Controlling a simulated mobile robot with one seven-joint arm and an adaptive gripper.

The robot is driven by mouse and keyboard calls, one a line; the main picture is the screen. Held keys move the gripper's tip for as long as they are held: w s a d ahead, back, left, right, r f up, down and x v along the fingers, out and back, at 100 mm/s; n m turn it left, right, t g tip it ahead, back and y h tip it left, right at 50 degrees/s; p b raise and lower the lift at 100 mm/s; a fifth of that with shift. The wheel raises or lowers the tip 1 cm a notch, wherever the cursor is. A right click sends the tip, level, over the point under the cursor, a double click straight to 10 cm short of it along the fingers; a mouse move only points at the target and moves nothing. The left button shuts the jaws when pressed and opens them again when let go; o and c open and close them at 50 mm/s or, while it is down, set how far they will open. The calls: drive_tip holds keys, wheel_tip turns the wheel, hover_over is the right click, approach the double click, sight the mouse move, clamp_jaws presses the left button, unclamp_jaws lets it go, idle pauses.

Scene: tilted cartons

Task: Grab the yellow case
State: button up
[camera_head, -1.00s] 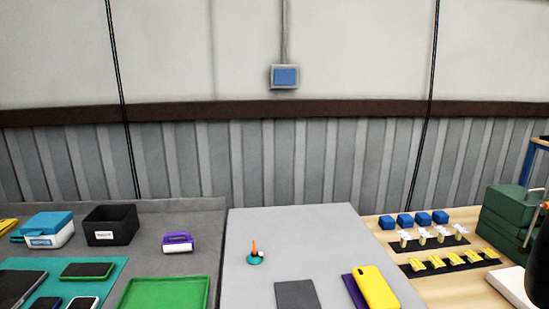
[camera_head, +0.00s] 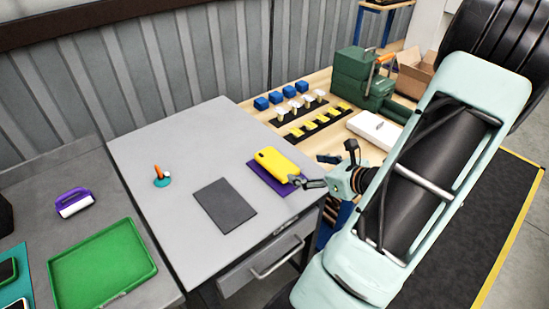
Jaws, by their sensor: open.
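The yellow case (camera_head: 277,164), shaped like a phone case, lies on a purple mat (camera_head: 259,171) near the right edge of the grey table. My gripper (camera_head: 302,183) is just right of the case, at the table's edge, with its fingers pointing left toward it. It is open. Its fingertips look close to the case's near right end; I cannot tell whether they touch it.
A dark grey mat (camera_head: 225,205) lies left of the case, and a teal holder with an orange tool (camera_head: 161,177) stands farther left. A green tray (camera_head: 102,266) is at lower left. A wooden bench (camera_head: 327,84) at the right holds blue blocks (camera_head: 275,97) and a green toolbox (camera_head: 362,75).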

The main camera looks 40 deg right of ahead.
sight(277, 161)
drive_tip(key=shift+t, duration=0.3)
drive_tip(key=w, duration=0.1)
drive_tip(key=w+a+f, duration=0.1)
drive_tip(key=w, duration=0.1)
drive_tip(key=w+a, duration=0.1)
drive_tip(key=shift+w+f, duration=0.2)
drive_tip(key=shift+w, duration=0.15)
drive_tip(key=shift+f+x, duration=0.15)
drive_tip(key=shift+x, duration=1.35)
drive_tip(key=shift+f+x, duration=0.2)
drive_tip(key=shift+x, duration=1.3)
drive_tip(key=shift+s+d, duration=0.1)
drive_tip(key=shift+s, duration=0.05)
drive_tip(key=c, duration=1.3)
drive_tip(key=shift+r, duration=0.2)
